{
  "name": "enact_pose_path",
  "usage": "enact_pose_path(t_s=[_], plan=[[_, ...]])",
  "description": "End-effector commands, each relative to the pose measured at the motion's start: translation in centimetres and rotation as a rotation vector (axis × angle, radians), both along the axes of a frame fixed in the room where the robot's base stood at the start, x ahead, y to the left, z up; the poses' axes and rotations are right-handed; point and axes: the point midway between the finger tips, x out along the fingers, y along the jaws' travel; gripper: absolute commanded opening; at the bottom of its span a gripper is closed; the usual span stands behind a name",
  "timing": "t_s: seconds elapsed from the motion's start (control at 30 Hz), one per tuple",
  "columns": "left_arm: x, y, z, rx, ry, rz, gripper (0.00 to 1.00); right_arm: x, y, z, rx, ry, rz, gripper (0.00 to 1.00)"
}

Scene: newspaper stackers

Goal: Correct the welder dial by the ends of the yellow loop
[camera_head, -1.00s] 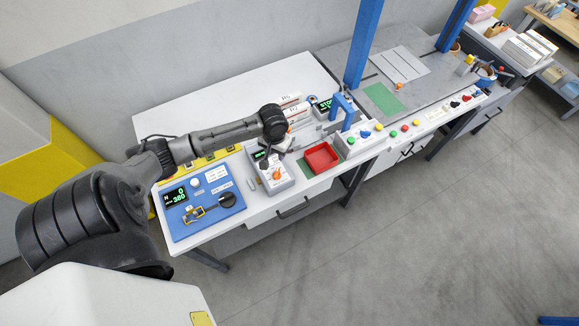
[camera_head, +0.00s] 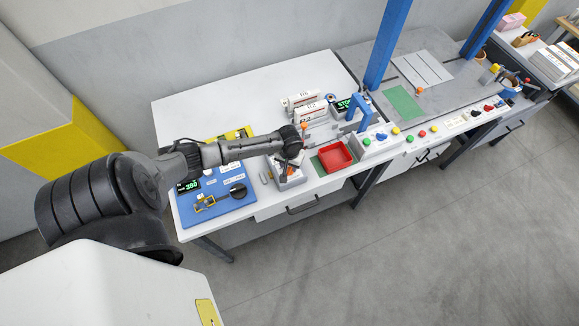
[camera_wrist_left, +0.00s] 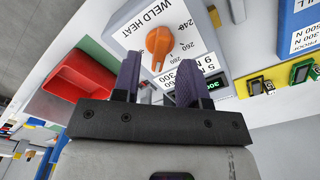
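The welder box (camera_head: 291,180) stands on the white bench. In the left wrist view its panel reads WELD HEAT, with an orange dial (camera_wrist_left: 159,42), a printed scale and a partly hidden green readout (camera_wrist_left: 214,85). My left gripper (camera_wrist_left: 158,60) is open and empty; its two dark fingers are apart, with the dial just beyond and between their tips. I cannot tell whether they touch it. In the head view the left gripper (camera_head: 288,165) hangs over the welder and mostly hides the dial. A yellow loop (camera_head: 205,203) sits on the blue tester (camera_head: 222,207), whose display reads 380. My right gripper is not in view.
A red tray (camera_head: 349,163) is right of the welder; it also shows in the left wrist view (camera_wrist_left: 75,78). White rolls (camera_head: 305,105) stand behind. A button panel (camera_head: 378,145) and blue post (camera_head: 387,45) are further right. The bench's back left is clear.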

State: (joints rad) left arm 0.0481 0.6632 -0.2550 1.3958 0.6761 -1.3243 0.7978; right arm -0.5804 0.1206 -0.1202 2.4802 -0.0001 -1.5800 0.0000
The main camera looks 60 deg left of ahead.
Motion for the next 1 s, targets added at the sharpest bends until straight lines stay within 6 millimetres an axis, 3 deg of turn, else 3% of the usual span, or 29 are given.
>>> enact_pose_path(t_s=[0.23, 0.63, 1.0], plan=[[0.0, 0.0, -2.0, 0.000, 0.000, -0.001, 0.39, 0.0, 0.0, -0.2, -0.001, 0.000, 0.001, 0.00], [0.0, 0.0, -2.4, 0.001, -0.001, -0.001, 0.39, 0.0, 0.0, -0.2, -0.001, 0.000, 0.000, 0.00], [0.0, 0.0, -2.4, 0.000, 0.000, -0.001, 0.04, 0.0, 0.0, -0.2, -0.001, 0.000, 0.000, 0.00]])
